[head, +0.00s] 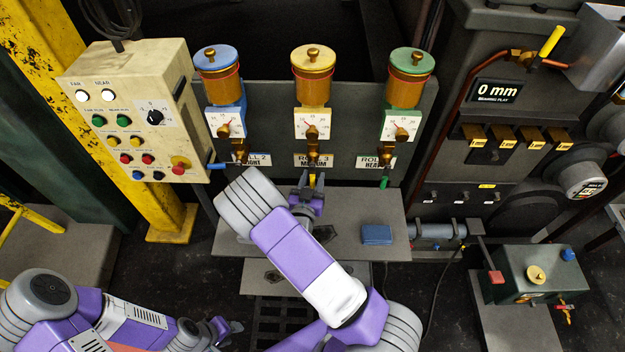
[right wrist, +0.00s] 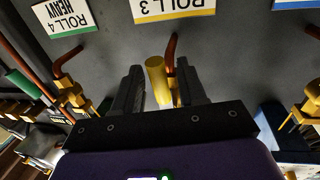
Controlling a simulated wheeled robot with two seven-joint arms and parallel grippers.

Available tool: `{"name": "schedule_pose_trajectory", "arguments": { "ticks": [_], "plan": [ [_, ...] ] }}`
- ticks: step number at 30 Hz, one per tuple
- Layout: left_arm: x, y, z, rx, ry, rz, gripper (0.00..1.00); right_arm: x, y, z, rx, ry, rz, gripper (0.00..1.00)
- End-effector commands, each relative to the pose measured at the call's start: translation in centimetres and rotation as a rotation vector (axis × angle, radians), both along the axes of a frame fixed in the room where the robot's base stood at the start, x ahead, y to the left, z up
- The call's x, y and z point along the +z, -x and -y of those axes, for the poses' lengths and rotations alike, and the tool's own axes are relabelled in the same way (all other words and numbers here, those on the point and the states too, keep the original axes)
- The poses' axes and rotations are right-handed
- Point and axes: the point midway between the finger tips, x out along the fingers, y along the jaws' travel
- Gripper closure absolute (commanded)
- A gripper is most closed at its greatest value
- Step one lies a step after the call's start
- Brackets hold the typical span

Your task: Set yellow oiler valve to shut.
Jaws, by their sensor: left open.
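The yellow oiler (head: 313,77) is the middle one of three on the grey panel, above the ROLL 3 MEDIUM label. Its yellow valve handle (head: 312,181) hangs downward below the label, its lower part near my right gripper (head: 307,198). In the right wrist view the yellow handle (right wrist: 158,80) appears between the two black fingers of my right gripper (right wrist: 158,92), which are apart with small gaps beside the handle. I cannot tell whether either finger touches it. My left gripper (head: 222,328) is open and empty at the lower left, far from the oilers.
The blue oiler (head: 218,80) has its handle (head: 216,166) sideways; the green oiler (head: 409,77) has its handle (head: 384,182) down. A grey shelf (head: 345,244) with a blue block (head: 377,234) lies below. A button box (head: 140,120) stands left.

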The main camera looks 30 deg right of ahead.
Motion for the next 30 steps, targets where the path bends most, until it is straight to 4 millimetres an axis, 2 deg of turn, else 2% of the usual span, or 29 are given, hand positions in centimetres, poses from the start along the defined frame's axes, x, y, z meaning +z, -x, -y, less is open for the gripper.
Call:
{"name": "schedule_pose_trajectory", "arguments": {
  "ticks": [1,6,8,20,30],
  "plan": [
    [0.0,0.0,0.0,0.000,0.000,0.000,0.57,0.0,0.0,0.0,0.000,0.000,0.000,0.67],
    [0.0,0.0,0.0,0.000,0.000,0.000,0.57,0.0,0.0,0.0,0.000,0.000,0.000,0.93],
    [0.0,0.0,0.0,0.000,0.000,0.000,0.57,0.0,0.0,0.0,0.000,0.000,0.000,1.00],
    [-0.1,0.0,0.0,0.000,0.000,0.000,0.57,-0.1,0.0,-0.1,0.000,-0.013,0.007,1.00],
    [-1.2,0.0,0.0,0.000,0.000,0.000,0.57,-0.1,-0.5,-0.9,-0.001,-0.155,0.094,1.00]
  ]
}}
